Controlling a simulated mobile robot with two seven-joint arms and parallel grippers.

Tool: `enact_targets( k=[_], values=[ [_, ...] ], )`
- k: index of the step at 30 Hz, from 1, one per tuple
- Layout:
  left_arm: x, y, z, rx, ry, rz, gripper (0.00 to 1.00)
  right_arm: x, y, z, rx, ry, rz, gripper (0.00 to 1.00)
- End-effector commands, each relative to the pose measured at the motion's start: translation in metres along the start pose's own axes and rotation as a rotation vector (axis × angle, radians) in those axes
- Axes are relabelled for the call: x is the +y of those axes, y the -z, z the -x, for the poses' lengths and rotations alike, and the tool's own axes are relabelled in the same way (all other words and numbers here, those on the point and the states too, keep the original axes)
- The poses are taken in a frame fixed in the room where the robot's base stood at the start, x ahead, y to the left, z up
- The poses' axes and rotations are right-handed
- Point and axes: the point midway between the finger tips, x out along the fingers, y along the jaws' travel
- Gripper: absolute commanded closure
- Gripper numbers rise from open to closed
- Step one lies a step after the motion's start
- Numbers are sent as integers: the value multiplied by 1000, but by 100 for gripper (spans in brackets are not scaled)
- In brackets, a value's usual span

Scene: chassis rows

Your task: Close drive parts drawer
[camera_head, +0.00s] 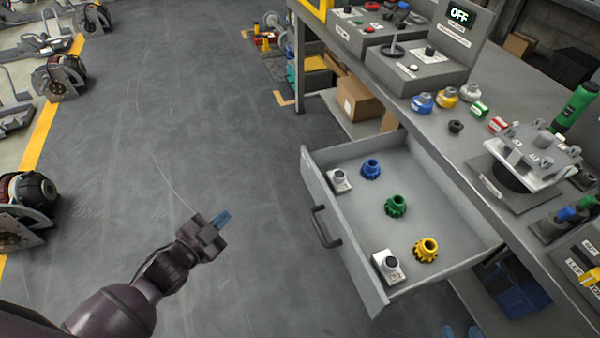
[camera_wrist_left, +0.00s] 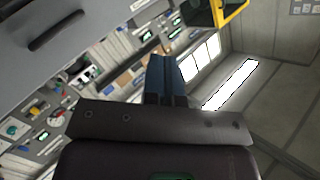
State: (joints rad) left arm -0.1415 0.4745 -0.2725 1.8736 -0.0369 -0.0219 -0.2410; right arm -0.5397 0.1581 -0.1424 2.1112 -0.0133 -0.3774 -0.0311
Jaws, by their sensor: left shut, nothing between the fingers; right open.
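The drive parts drawer (camera_head: 343,228) is pulled out from the workbench in the head view, with a dark bar handle (camera_head: 325,227) on its front. It holds blue (camera_head: 371,169), green (camera_head: 396,206) and yellow (camera_head: 427,249) gears and two pale blocks with round fittings (camera_head: 340,179). My left gripper (camera_head: 222,218) is shut and empty, in front of the drawer to the left of the handle, apart from it. In the left wrist view its blue fingers (camera_wrist_left: 166,76) are together, and the handle (camera_wrist_left: 57,30) shows at upper left. My right gripper (camera_head: 462,332) shows only two separated blue fingertips at the bottom edge.
The workbench (camera_head: 430,117) carries knobs, a fixture plate (camera_head: 535,150) and a green bottle (camera_head: 575,107). Cardboard boxes (camera_head: 358,101) sit on a shelf under it, and a blue bin (camera_head: 512,287) stands below.

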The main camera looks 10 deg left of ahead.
Motion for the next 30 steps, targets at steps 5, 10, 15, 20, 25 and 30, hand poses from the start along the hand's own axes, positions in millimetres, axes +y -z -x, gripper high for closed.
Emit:
enact_targets(
  k=[5,10,15,20,25,30],
  values=[
    [4,-22,-51,159,-67,-237,100,-7,-38,-15,-47,12,27,58],
    [4,-36,-93,316,-114,-449,100,-13,-61,-26,-78,23,46,58],
    [2,-54,-130,468,-155,-646,100,-20,-83,-36,-111,41,67,58],
    [-2,-69,-157,596,-182,-806,100,-26,-97,-44,-134,57,83,58],
    [-10,-74,-174,687,-188,-912,100,-29,-100,-48,-135,66,94,58],
    [-14,-71,-180,718,-185,-949,100,-29,-93,-51,-118,70,102,58]
  ],
)
